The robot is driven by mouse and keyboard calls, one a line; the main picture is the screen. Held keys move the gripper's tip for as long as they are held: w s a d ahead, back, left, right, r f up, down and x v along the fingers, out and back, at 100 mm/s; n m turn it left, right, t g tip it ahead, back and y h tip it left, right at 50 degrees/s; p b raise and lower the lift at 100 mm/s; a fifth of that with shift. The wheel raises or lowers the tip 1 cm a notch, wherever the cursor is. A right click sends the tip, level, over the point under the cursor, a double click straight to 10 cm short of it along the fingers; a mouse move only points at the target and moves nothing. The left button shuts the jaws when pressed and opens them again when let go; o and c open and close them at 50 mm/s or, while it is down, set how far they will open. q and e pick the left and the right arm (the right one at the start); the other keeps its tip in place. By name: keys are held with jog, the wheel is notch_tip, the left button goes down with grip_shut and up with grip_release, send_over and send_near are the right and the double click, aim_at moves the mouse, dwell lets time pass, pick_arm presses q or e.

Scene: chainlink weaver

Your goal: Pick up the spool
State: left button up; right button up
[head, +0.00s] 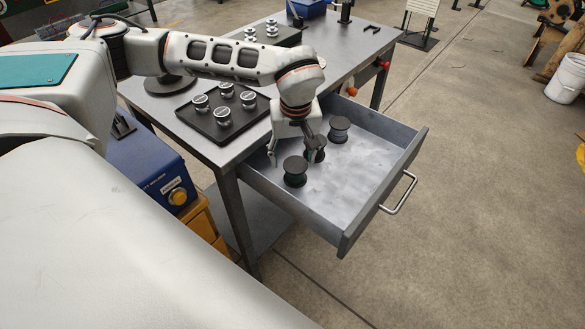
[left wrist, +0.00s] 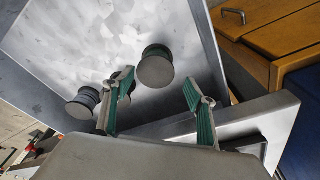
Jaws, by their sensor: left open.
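Three dark spools stand upright in the open drawer. The nearest spool (head: 295,171) has dark green winding; it appears to be the greenish spool (left wrist: 155,67) in the left wrist view. The middle spool (head: 317,155) is partly hidden by my left gripper in the head view, and mostly behind a finger in the wrist view. The far spool (head: 339,130) has grey-blue winding and also shows in the wrist view (left wrist: 82,103). My left gripper (head: 291,150) points down into the drawer, open and empty, beside the nearest spool. Its green-padded fingers (left wrist: 157,88) are spread apart. My right gripper is out of view.
The drawer (head: 375,188) is pulled out of the grey metal table (head: 330,62); its walls surround the spools. A black tray (head: 203,127) with several silver-topped pieces lies on the tabletop. A blue box (head: 150,172) and a yellow one stand by the table.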

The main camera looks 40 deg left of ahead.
aim_at(296, 165)
pick_arm(q)
jog(key=f, duration=0.4)
jog(key=w+f, duration=0.1)
jog(key=f, duration=0.1)
jog(key=shift+f+b, duration=0.25)
jog(key=shift+b, duration=0.1)
jog(key=shift+r, duration=0.1)
jog(key=c, duration=1.4)
